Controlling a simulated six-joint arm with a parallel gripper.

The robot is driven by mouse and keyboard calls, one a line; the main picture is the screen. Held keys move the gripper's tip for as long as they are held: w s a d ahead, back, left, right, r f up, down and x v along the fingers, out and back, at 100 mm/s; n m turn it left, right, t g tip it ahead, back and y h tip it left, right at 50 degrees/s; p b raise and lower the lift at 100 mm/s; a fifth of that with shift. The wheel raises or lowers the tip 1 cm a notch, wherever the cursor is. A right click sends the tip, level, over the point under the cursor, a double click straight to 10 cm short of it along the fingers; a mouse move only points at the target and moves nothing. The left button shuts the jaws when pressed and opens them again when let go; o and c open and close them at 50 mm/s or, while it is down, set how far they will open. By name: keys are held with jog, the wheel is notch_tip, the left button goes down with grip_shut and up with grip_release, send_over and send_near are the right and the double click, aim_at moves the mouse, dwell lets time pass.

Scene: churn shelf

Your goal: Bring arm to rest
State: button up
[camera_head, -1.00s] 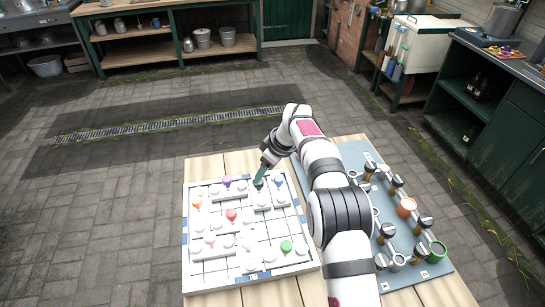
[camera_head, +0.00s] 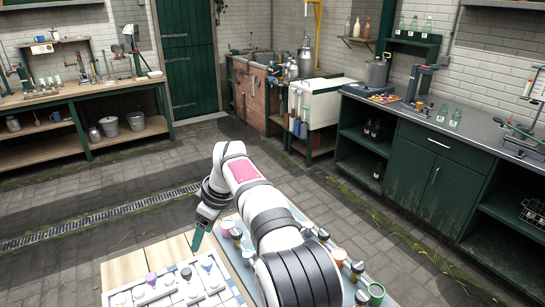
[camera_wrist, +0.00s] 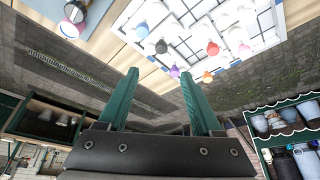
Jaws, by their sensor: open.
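My gripper (camera_head: 197,238) hangs from my bent white arm above the back edge of the wooden table (camera_head: 124,269), near the game board. In the wrist view my gripper (camera_wrist: 160,75) shows two green fingers spread apart with nothing between them. The white board (camera_head: 205,292) with its coloured pegs lies below and is partly cut off by the bottom of the head view. It also shows upside down at the top of the wrist view (camera_wrist: 182,12), apart from the fingers.
A blue-grey panel (camera_head: 298,215) with several dark-capped pegs and rings lies right of the board, partly hidden by my arm. Green cabinets (camera_head: 425,165) stand at the right and a workbench (camera_head: 70,94) at the back left. The paved floor (camera_head: 90,190) beyond the table is clear.

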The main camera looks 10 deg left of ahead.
jog(key=s+d+r+m, duration=0.2)
jog(key=s+d+m, duration=0.15)
jog(key=d, duration=0.35)
jog(key=s+d+r+m+h, duration=0.1)
jog(key=s+d+r+m, duration=0.25)
jog(key=d, duration=0.35)
jog(key=s+d+r+m, duration=0.2)
jog(key=d+m, duration=0.2)
jog(key=d, duration=0.4)
jog(key=s+d+f+m, duration=0.2)
jog(key=s+d+m, duration=0.2)
jog(key=s, duration=0.3)
jog(key=s+d+f+m+h, duration=0.1)
jog(key=s+d+f+m, duration=0.1)
jog(key=s+d+m, duration=0.2)
jog(key=s+d+f+m, duration=0.3)
jog(key=s+d, duration=0.1)
jog(key=s, duration=0.6)
jog(key=shift+s+m+h, duration=0.3)
jog(key=shift+m, duration=0.1)
